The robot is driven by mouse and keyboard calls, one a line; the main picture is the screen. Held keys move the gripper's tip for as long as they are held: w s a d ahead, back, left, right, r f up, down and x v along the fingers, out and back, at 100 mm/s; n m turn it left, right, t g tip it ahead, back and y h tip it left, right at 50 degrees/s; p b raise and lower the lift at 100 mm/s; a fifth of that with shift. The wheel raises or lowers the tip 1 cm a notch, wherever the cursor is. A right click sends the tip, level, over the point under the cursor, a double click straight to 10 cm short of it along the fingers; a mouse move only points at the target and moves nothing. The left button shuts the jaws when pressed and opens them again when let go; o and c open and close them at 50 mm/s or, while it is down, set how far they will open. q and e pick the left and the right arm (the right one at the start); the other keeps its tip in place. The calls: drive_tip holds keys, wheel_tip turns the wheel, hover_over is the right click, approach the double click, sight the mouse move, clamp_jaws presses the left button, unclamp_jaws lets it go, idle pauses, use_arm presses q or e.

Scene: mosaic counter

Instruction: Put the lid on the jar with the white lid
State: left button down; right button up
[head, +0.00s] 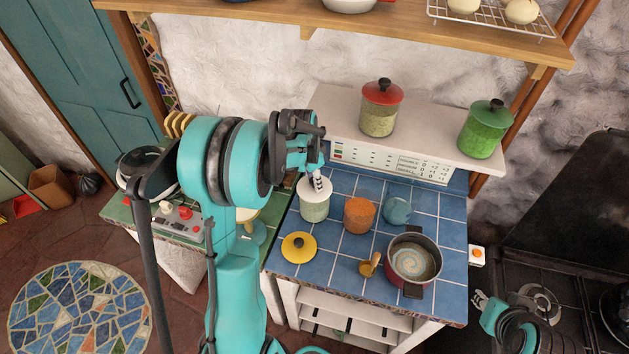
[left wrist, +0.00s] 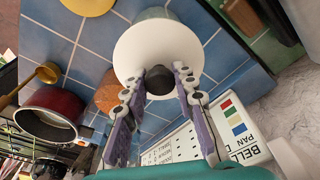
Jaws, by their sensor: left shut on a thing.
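The white lid (head: 311,191) is at the mouth of a glass jar with pale green contents (head: 314,211) on the blue tiled counter. My left gripper (head: 317,180) is above it, shut on the lid's dark knob. The left wrist view shows the white lid (left wrist: 150,45) between the camera and the jar (left wrist: 152,13), with the knob between my left fingertips (left wrist: 160,84). The lid covers the rim, so I cannot tell whether it is fully seated. My right gripper (head: 481,301) is low at the right by the stove, its opening unclear.
A yellow lid (head: 299,247), an orange container (head: 359,214), a blue round item (head: 397,210), a wooden-handled brass item (head: 370,265) and a red pot (head: 413,260) are on the counter. Red-lidded (head: 380,108) and green-lidded jars (head: 485,129) stand on the ledge behind.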

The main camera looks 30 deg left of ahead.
use_arm(q)
drive_tip(key=shift+f, duration=0.25)
idle(0.4)
drive_tip(key=shift+f+b, duration=0.2)
drive_tip(key=shift+b, duration=0.3)
drive_tip(key=shift+f, duration=0.1)
idle(0.3)
drive_tip(key=c, duration=0.6)
unclamp_jaws()
drive_tip(key=shift+c, duration=0.2)
drive_tip(key=shift+r, duration=0.2)
drive_tip(key=shift+r+p, duration=2.1)
drive_tip(key=shift+r, duration=1.25)
